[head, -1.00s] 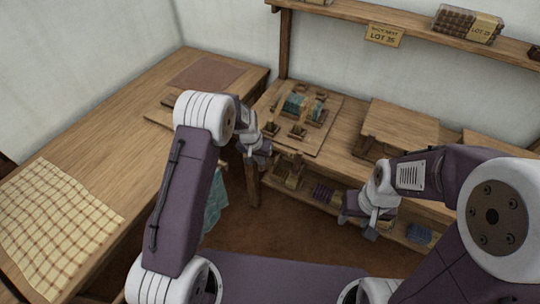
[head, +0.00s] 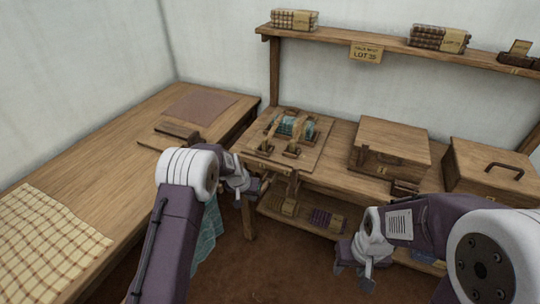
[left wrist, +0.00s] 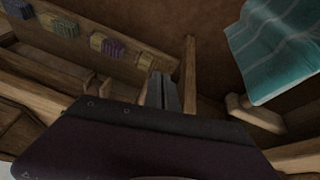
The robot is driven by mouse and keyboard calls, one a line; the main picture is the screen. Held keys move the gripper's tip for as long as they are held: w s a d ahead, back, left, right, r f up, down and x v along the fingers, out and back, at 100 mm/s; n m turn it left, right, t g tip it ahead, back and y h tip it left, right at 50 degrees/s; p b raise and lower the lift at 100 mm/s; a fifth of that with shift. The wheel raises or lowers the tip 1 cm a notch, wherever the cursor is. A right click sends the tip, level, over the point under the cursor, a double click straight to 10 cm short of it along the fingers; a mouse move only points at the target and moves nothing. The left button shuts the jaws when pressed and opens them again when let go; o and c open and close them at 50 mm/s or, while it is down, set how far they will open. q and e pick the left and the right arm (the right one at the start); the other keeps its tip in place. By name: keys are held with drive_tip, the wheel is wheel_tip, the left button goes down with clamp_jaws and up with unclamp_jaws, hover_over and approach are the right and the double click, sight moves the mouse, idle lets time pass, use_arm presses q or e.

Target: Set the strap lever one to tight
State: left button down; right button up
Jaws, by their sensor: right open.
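A wooden board (head: 312,158) on the bench carries a teal cloth bundle (head: 287,126) with two tan straps (head: 297,127) over it and several small dark wooden blocks or levers (head: 292,151). I cannot tell which is strap lever one or how it is set. My left gripper (head: 252,190) is in front of and below the board's left front corner, apart from it. Its fingers (left wrist: 160,92) show in the left wrist view with nothing visible between them; their opening is unclear. My right gripper (head: 353,268) is open and empty, low in front of the bench.
A wooden box (head: 393,140) and a handled chest (head: 495,170) stand right of the board. A lower shelf (head: 300,212) holds bundles. A left table (head: 110,165) bears checked cloth (head: 45,235). Teal cloth (left wrist: 280,50) hangs near my left gripper.

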use_arm(q)
drive_tip(key=shift+s+f, duration=0.5)
drive_tip(key=shift+f, duration=0.1)
use_arm(e)
drive_tip(key=shift+s+f, duration=0.1)
drive_tip(key=shift+f, duration=0.05)
use_arm(q)
drive_tip(key=shift+r, duration=0.1)
wheel_tip(320, 180, up, 5)
drive_tip(key=w+p, duration=0.1)
drive_tip(key=p, duration=0.3)
drive_tip(key=s+a+r+b, duration=0.1)
drive_tip(key=s+a+b, duration=0.2)
drive_tip(key=s, duration=0.6)
drive_tip(key=shift+a+r+b, duration=0.35)
drive_tip(key=shift+a, duration=0.4)
use_arm(e)
drive_tip(key=shift+a, duration=0.45)
